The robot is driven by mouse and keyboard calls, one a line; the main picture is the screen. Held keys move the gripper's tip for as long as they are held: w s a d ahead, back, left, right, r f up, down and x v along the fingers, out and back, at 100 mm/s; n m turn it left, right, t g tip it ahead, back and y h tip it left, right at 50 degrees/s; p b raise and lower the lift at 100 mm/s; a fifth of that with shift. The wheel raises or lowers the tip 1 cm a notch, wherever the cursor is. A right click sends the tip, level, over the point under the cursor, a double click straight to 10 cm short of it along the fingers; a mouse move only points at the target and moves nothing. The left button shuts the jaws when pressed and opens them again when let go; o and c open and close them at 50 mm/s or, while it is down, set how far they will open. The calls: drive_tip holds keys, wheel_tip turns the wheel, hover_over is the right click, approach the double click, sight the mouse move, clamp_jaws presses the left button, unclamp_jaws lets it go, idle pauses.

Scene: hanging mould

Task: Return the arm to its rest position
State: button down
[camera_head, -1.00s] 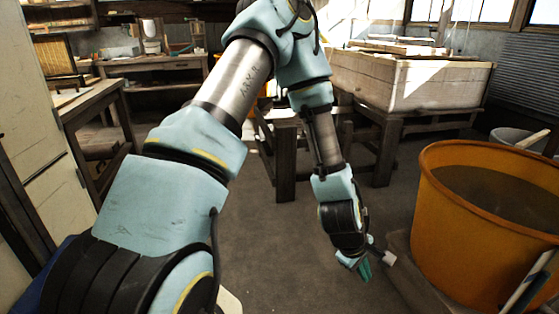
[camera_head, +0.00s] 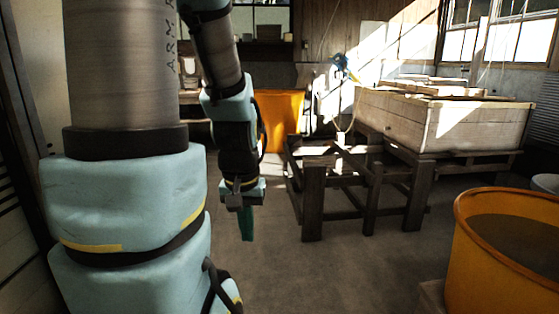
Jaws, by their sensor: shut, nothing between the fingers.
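My gripper (camera_head: 246,224) hangs at the end of my arm, left of the picture's middle, with its green fingers pointing down. It is shut and I see nothing in it. It hangs in front of open floor, left of the dark wooden stand. My light blue and metal arm fills the left of the head view, its upper part running out of the top edge. The elbow is out of view.
An orange tub (camera_head: 505,245) with dark contents is at lower right. Another orange container (camera_head: 280,118) stands behind my forearm. The grey floor (camera_head: 340,275) between is clear.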

wheel_tip(320, 180, up, 13)
drive_tip(key=p, duration=1.1)
drive_tip(key=shift+r+p, duration=0.15)
drive_tip(key=shift+p, duration=0.25)
